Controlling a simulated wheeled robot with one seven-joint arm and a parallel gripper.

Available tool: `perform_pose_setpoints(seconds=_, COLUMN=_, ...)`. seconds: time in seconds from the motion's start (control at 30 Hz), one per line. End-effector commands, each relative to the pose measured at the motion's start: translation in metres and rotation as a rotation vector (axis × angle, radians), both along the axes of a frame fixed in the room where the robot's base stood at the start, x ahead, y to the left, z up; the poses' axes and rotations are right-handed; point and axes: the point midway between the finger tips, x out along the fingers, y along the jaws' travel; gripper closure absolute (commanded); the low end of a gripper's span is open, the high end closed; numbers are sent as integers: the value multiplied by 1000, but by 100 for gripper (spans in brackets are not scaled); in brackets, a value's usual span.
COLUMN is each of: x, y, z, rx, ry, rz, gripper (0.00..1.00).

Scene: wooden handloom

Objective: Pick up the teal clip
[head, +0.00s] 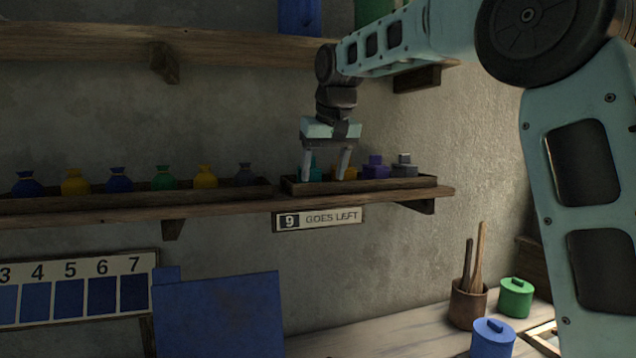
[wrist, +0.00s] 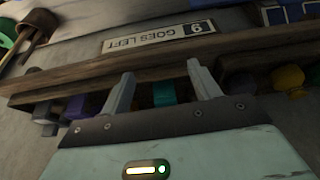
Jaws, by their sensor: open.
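The teal clip (head: 309,167) sits at the left end of a small wooden tray (head: 360,186) on the wall shelf, partly hidden by my left finger. In the wrist view the teal clip (wrist: 164,94) shows between my two fingers. My gripper (head: 325,176) points down over the left part of the tray, open, with its fingertips about at the height of the clips. The open fingers also frame the clip in the wrist view (wrist: 160,74). I cannot tell whether either finger touches it.
Several small sacks (head: 119,182) stand in a longer tray to the left. A "9 GOES LEFT" sign (head: 320,219) hangs below the shelf.

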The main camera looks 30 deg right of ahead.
Motion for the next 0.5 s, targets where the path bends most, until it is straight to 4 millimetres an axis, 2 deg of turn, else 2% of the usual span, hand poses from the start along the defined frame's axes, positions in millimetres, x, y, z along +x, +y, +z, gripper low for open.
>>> perform_pose_setpoints(seconds=0.1, x=10, y=-8, z=5, rx=-2, ry=-5, rz=-15, gripper=38)
perform_pose_setpoints(seconds=0.4, x=60, y=-15, z=6, rx=-2, ry=-5, rz=-12, gripper=38)
perform_pose_setpoints(seconds=0.5, x=69, y=-17, z=5, rx=-1, ry=-6, rz=-12, gripper=38)
